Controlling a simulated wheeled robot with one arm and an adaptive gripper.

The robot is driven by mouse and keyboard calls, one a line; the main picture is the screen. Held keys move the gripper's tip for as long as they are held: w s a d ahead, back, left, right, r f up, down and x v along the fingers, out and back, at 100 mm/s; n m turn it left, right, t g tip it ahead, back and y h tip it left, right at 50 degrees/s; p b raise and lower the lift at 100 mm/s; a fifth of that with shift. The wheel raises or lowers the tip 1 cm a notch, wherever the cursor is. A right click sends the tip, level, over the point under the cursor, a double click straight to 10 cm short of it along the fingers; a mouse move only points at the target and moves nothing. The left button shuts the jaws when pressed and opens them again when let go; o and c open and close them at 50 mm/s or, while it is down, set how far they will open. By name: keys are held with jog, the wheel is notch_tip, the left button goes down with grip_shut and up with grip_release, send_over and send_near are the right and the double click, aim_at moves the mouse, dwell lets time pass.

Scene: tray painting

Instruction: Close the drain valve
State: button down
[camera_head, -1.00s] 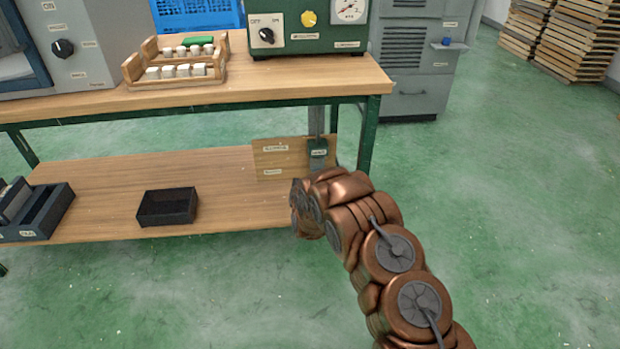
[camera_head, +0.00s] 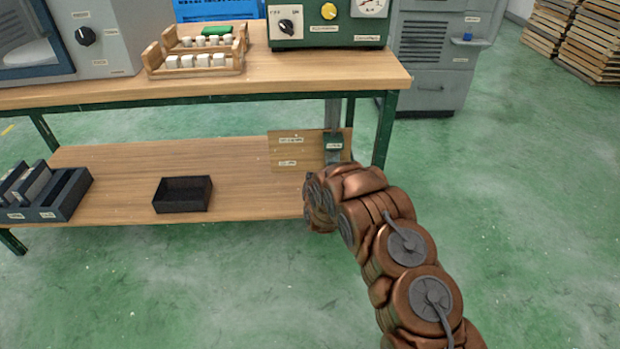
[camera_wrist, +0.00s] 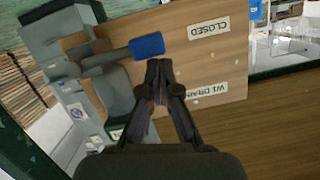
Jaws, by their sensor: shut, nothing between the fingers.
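The drain valve shows in the wrist view as a grey pipe fitting (camera_wrist: 112,90) with a short lever that has a blue grip (camera_wrist: 147,46). The picture is upside down there, and the lever points right, roughly toward the CLOSED label (camera_wrist: 209,30) on a wooden board (camera_wrist: 185,65). A W1 DRAIN label (camera_wrist: 203,92) is also on the board. My gripper (camera_wrist: 158,66) is shut and empty, its tips just below the blue grip in the picture; I cannot tell if they touch it. In the head view the board (camera_head: 290,150) stands under the table; my arm hides the gripper and the lever.
The workbench top (camera_head: 330,68) and its green leg (camera_head: 384,130) are close to my arm. The lower shelf (camera_head: 120,165) holds a black tray (camera_head: 182,195) and a dark divided rack (camera_head: 50,195). The green floor (camera_head: 530,200) to the right is clear.

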jog(key=s+r+p, duration=0.2)
jog(key=s+r, duration=0.4)
jog(key=s, duration=0.3)
jog(key=shift+s+r+p, duration=0.15)
jog(key=shift+s+p, duration=0.1)
jog(key=shift+p, duration=0.05)
jog(key=shift+r, duration=0.1)
dwell(0.4)
jog(key=s+d+r+g+p, duration=0.2)
jog(key=s+r+p, duration=0.2)
jog(key=r, duration=0.4)
jog(key=s+d+r+g+p, duration=0.25)
jog(key=s+r+p, duration=0.25)
jog(key=r, duration=0.4)
jog(key=s+d+r+g+p, duration=0.1)
jog(key=s+r+g+p, duration=0.25)
jog(key=r, duration=0.45)
jog(key=s+d+r+g+p, duration=0.2)
jog(key=s+r+p, duration=0.3)
jog(key=s+r, duration=0.4)
jog(key=s+d+r+n+g+p, duration=0.1)
jog(key=s+r+g+p, duration=0.3)
jog(key=s+r, duration=0.5)
jog(key=s+d+r+n+g+p, duration=0.1)
jog(key=s+r+p, duration=0.5)
jog(key=s, duration=1.9)
notch_tip(320, 180, up, 3)
jog(key=shift+d+r+g+h, duration=0.15)
jog(key=shift+d+g+h, duration=0.25)
jog(key=shift+d+g, duration=0.55)
